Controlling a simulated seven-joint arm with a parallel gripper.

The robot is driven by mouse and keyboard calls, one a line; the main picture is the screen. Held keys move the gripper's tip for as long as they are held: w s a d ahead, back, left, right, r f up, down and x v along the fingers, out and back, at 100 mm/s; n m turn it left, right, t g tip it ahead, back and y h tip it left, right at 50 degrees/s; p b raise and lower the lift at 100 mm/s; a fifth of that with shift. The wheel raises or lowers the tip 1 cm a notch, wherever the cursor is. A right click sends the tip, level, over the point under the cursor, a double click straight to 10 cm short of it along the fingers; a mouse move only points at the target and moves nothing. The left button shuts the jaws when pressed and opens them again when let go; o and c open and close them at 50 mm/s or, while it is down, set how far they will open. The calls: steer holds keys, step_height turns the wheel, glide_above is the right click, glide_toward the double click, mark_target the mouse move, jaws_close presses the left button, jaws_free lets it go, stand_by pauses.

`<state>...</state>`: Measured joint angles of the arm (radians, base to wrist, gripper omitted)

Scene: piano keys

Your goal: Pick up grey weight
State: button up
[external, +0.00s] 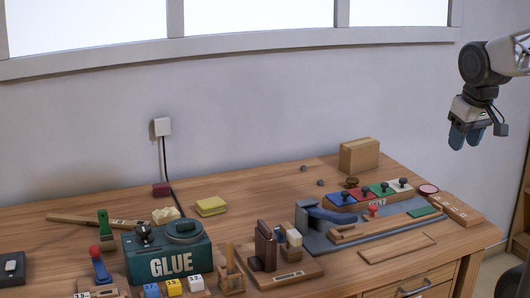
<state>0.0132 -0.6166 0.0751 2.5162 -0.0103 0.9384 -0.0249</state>
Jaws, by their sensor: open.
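My gripper (465,136) hangs in the air at the upper right, above and beyond the right end of the workbench. Its blue fingers point down, are open and hold nothing visible. Two small grey lumps lie on the bench toward the back, left of the cardboard-brown box. One grey lump (303,168) is nearer the wall, and the other grey lump (320,182) is a little nearer the front. They are too small to tell which, if either, is the grey weight. My gripper is far from both.
The wooden workbench (255,207) carries a brown box (359,155), a row of coloured blocks with dark knobs (383,190), a grey-blue tool (322,216), a yellow sponge (211,206) and a green GLUE box (168,255). The bench around the grey lumps is mostly clear.

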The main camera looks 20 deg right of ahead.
steer(key=w+d+f+n, duration=0.2)
steer(key=w+d+n, duration=0.1)
steer(key=w, duration=0.5)
steer(key=w+d+f+n+g, duration=0.15)
steer(key=w+n, duration=0.25)
steer(key=w, duration=0.5)
steer(key=w+d+f+n, duration=0.1)
steer(key=w+d+n, duration=0.2)
steer(key=w, duration=0.5)
steer(key=w+d+f+n, duration=0.3)
steer(key=w+d+f, duration=0.1)
steer(key=w+f, duration=0.2)
steer(key=w+d+f+n, duration=0.4)
steer(key=w+f, duration=0.3)
steer(key=w+d+f+n+g, duration=0.1)
steer(key=w+d+f+n, duration=0.2)
steer(key=w+d+f, duration=0.2)
steer(key=shift+w+d+f, duration=0.1)
steer(key=shift+w+f, duration=0.55)
steer(key=shift+w, duration=0.05)
steer(key=shift+f, duration=0.1)
steer(key=shift+f, duration=1.15)
